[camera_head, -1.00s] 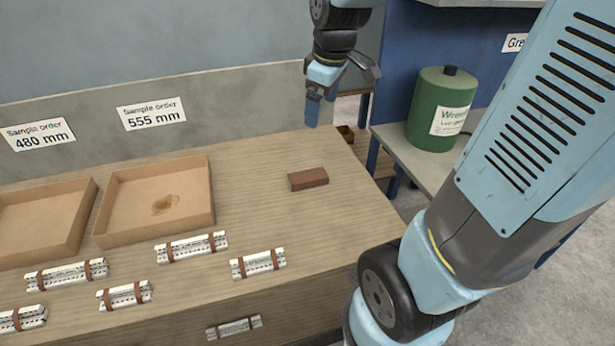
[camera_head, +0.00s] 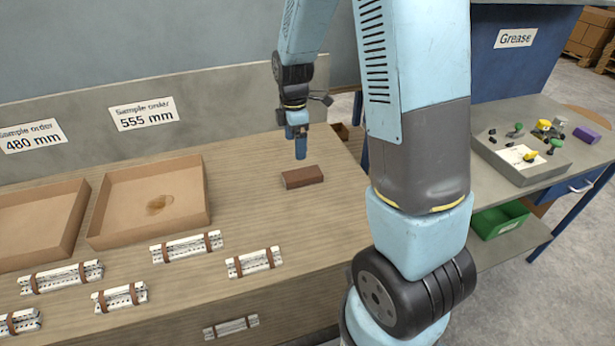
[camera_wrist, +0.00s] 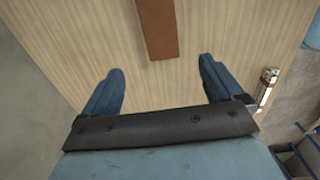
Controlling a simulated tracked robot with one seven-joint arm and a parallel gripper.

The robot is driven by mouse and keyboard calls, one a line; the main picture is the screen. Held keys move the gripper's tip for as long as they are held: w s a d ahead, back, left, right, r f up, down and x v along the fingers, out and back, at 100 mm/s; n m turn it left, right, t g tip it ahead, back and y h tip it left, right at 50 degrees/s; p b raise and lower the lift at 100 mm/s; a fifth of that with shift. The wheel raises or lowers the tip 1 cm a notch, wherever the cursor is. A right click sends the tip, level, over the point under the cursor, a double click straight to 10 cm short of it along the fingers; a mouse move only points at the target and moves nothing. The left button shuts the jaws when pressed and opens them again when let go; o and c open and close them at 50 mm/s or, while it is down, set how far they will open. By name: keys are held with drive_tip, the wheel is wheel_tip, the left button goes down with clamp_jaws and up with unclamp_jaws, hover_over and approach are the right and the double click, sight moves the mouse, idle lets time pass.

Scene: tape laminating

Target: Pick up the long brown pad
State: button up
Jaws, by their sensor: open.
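The long brown pad (camera_head: 302,177) is a reddish-brown block lying flat on the wooden table, right of the cardboard trays. My gripper (camera_head: 300,147) is above the table, just behind and above the pad in the head view. In the wrist view the pad (camera_wrist: 157,28) is at the top centre, beyond the fingertips and roughly in line with the gap between them. My gripper (camera_wrist: 157,78) is open, its two blue fingers spread wide with nothing between them. The pad's far end is cut off by the wrist view's top edge.
Two cardboard trays (camera_head: 204,205) stand on the table's left. Several white strapped bundles (camera_head: 186,247) lie near the front edge. A low wall (camera_head: 230,105) runs along the back. A side bench with a grey box (camera_head: 520,170) is on the right. The table around the pad is clear.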

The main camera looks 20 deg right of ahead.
sight(297, 174)
wheel_tip(297, 174, down, 12)
drive_tip(key=shift+s+f, duration=0.15)
drive_tip(key=shift+f, duration=0.05)
idle(0.5)
drive_tip(key=shift+c, duration=0.3)
drive_tip(key=c, duration=1.1)
drive_tip(key=shift+r, duration=0.15)
